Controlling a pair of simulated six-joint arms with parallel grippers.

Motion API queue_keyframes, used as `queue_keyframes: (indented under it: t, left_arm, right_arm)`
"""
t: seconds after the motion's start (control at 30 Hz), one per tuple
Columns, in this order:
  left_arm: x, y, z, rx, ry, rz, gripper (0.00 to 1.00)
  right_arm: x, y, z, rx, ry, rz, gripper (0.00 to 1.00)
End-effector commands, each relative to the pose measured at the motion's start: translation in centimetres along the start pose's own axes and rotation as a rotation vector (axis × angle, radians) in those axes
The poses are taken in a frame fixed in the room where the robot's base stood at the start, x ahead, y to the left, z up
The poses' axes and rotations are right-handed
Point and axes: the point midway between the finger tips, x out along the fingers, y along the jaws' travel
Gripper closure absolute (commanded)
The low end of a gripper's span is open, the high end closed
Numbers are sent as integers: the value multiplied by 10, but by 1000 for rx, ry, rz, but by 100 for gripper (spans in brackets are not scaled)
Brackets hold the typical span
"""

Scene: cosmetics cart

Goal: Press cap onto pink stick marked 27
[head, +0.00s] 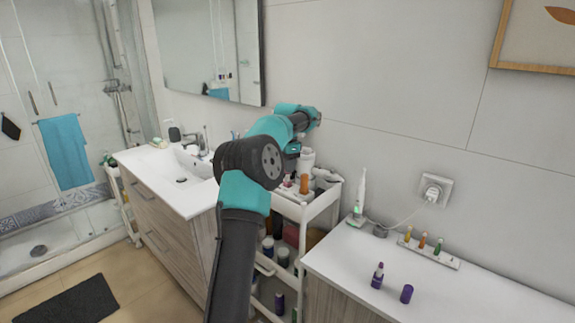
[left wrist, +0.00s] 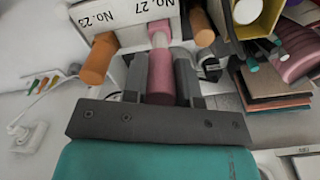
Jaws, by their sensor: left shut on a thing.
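A white holder (left wrist: 130,12) with labels reading "No. 27" and what looks like "No. 23" is at the top of the left wrist view. My left gripper (left wrist: 160,80) is shut on a pink cap (left wrist: 160,72), its dark fingers on both sides. A paler pink stick (left wrist: 160,39) is in line with the cap at the No. 27 label. The cap's end meets or overlaps it; how far it is seated cannot be told. In the head view my left gripper (head: 292,160) is over the cart top, mostly hidden by its arm. My right gripper is not in view.
Orange cylinders (left wrist: 98,60) stand close on either side of the pink cap. A yellow-lined container (left wrist: 257,18) and dark flat palettes (left wrist: 285,105) are at right. The white cart (head: 318,208) stands between the sink cabinet and a white counter (head: 450,285).

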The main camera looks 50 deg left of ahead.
Motion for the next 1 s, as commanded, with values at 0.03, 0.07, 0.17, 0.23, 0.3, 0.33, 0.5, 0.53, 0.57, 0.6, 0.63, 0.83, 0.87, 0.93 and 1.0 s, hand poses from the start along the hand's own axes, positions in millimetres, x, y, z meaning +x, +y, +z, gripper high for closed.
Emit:
queue_keyframes:
  t: [0.03, 0.07, 0.17, 0.23, 0.3, 0.33, 0.5, 0.53, 0.57, 0.6, 0.63, 0.83, 0.87, 0.93, 1.0]
  left_arm:
    - [1, 0, 0, 0, 0, 0, 95]
    - [1, 0, 0, 0, 0, 0, 95]
    - [3, 0, 0, 0, 0, 0, 95]
    - [4, 0, 0, 0, 0, 0, 95]
    - [5, 0, 0, 0, 0, 0, 95]
    - [5, 0, 0, 0, 0, 0, 95]
    - [8, 0, 0, 0, 1, -1, 95]
    - [8, 0, 0, 0, 1, -1, 95]
    - [8, 0, 0, 0, 1, -1, 95]
    - [9, 0, 0, 0, 1, -1, 95]
    - [9, 0, 0, 0, 1, -1, 95]
    - [9, 0, 0, 0, 1, -1, 95]
    - [9, 0, 0, 0, 1, -1, 95]
    - [9, 0, 0, 0, 1, 0, 95]
    - [9, 0, 0, 0, 1, 0, 95]
  right_arm:
    - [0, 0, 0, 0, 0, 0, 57]
    - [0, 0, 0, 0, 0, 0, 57]
    - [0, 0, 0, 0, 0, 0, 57]
    - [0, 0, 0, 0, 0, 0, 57]
    - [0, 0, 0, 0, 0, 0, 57]
    - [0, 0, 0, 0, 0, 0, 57]
    - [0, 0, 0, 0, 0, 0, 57]
    - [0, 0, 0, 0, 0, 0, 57]
    - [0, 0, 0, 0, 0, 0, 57]
    - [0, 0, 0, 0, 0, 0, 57]
    - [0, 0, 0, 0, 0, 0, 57]
    - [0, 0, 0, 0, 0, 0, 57]
    - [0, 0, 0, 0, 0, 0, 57]
    - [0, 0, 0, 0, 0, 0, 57]
    - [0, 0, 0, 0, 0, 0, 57]
